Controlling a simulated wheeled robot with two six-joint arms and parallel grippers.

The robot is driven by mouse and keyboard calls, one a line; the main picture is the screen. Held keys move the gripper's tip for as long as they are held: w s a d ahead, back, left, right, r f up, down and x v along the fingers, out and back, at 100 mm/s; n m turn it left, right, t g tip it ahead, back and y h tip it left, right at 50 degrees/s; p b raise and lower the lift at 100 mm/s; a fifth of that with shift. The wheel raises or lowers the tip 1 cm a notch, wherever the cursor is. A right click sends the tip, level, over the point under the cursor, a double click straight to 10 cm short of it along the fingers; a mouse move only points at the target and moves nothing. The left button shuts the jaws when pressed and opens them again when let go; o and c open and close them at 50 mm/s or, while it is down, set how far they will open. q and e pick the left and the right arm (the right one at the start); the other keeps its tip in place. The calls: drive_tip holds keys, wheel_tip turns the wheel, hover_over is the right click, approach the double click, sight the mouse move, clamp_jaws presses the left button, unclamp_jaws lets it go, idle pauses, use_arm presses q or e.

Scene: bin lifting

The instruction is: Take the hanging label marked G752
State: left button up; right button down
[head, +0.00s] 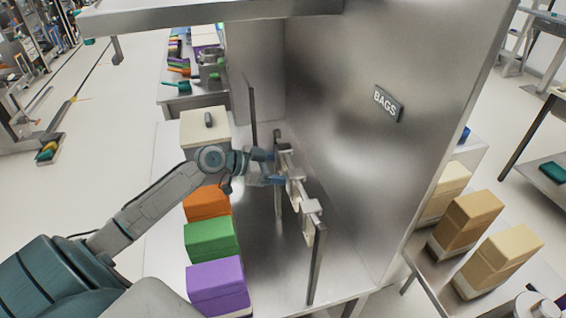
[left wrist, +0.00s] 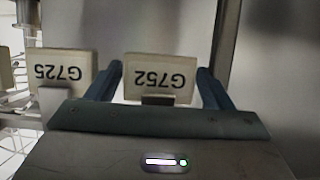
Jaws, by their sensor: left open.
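The label marked G752 (left wrist: 158,78) is a pale tag that appears upside down in the left wrist view, with a small metal clip at its lower edge. My left gripper (head: 269,167) is open, with its blue fingers on either side of this label, which shows between them in the left wrist view (left wrist: 159,68). I cannot tell whether either finger touches it. A second label, marked G725 (left wrist: 62,72), hangs to the left, outside the fingers. In the head view the labels are too small to read. My right gripper is not in view.
A rail on posts (head: 316,262) carries the tags inside a metal booth with a BAGS sign (head: 388,103). Orange (head: 207,203), green (head: 211,240) and purple (head: 218,287) boxes line the near side below my left arm. Tan boxes (head: 466,222) stand outside, right.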

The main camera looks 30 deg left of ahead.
use_arm(q)
drive_tip(key=shift+w+d+f, duration=0.1)
drive_tip(key=shift+w+d, duration=0.15)
drive_tip(key=shift+c, duration=0.2)
drive_tip(key=c, duration=0.6)
